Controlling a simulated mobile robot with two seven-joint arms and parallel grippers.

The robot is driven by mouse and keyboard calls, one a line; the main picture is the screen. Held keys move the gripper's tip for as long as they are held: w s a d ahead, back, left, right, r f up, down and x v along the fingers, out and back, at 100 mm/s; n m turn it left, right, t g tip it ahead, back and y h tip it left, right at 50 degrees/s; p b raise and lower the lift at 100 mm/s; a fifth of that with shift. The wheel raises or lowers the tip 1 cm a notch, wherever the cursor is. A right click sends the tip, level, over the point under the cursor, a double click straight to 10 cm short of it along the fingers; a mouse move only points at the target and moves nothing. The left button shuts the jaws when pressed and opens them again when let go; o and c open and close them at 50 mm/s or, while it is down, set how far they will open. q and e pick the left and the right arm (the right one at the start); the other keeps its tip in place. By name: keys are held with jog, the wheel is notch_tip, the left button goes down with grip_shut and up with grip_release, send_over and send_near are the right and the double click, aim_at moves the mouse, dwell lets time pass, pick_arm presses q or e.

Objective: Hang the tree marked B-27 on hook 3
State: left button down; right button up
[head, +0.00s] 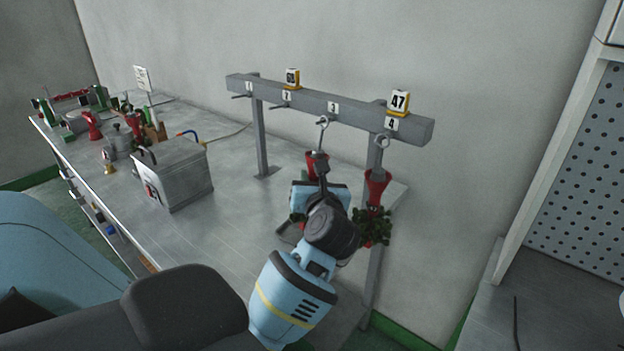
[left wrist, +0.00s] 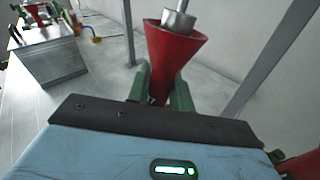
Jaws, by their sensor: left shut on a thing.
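My left gripper (head: 316,177) is shut on a tree with a red funnel-shaped cup (head: 317,158), a grey stem and a top ring (head: 323,122). The ring is at hook 3's place, just below the beam beside label 3 (head: 333,108); I cannot tell whether it is around the hook. In the left wrist view, the green fingers (left wrist: 160,92) are on both sides of the narrow lower part of the red cup (left wrist: 172,48). The tree's lower part is mostly hidden by my arm. No B-27 mark is readable. My right gripper is not in view.
The grey rack beam (head: 360,108) stands on posts on the bench (head: 235,225). Another red-cupped tree (head: 376,190) with green pieces hangs at hook 4, close to my gripper. Hooks 1 and 2 (head: 279,107) are bare. A grey box (head: 175,175) stands left.

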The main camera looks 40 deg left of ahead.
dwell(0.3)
pick_arm(q)
jog(key=c, duration=1.2)
grip_release()
jog(key=shift+o, duration=0.2)
